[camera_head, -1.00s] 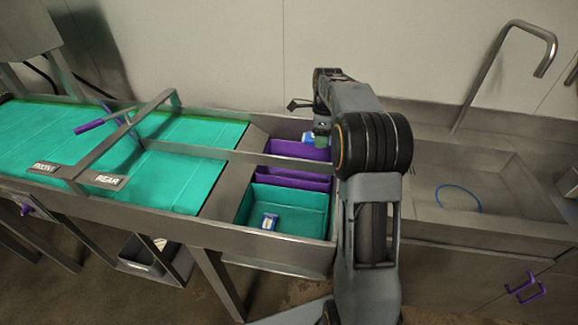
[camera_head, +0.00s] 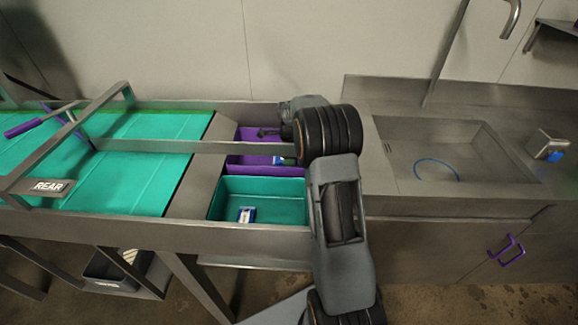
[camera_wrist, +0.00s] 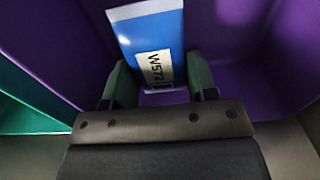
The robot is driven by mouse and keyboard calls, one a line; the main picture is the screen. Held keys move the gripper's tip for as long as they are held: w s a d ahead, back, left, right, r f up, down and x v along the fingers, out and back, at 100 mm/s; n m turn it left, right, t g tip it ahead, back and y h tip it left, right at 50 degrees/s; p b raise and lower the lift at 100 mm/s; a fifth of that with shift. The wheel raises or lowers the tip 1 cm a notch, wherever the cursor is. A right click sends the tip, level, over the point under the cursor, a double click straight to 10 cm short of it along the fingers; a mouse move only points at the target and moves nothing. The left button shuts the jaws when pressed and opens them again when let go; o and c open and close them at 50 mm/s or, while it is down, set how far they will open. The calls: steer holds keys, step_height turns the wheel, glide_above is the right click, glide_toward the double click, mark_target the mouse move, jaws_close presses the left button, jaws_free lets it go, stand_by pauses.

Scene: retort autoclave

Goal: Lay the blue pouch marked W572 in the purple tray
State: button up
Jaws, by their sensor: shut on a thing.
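The blue pouch marked W572 (camera_wrist: 150,42) has a white end and stands between my gripper's (camera_wrist: 158,85) green fingers in the wrist view. My gripper is shut on it. The purple tray (camera_wrist: 240,45) surrounds the pouch in that view, with its walls and floor behind it. In the head view, the purple tray (camera_head: 248,158) lies behind the teal tray, and a bit of the blue pouch (camera_head: 281,160) shows low in it. Whether the pouch touches the tray floor I cannot tell. My arm hides the tray's right end and most of my gripper in the head view.
A teal tray (camera_head: 283,187) in front holds another blue and white pouch (camera_head: 246,215). A metal rail (camera_head: 200,147) crosses over the trays. A teal conveyor (camera_head: 130,180) is at left, and a sink (camera_head: 440,150) with a blue ring is at right.

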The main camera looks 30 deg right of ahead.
steer(key=shift+f, duration=2.1)
steer(key=shift+f, duration=0.2)
steer(key=o, duration=1)
steer(key=shift+r, duration=6.2)
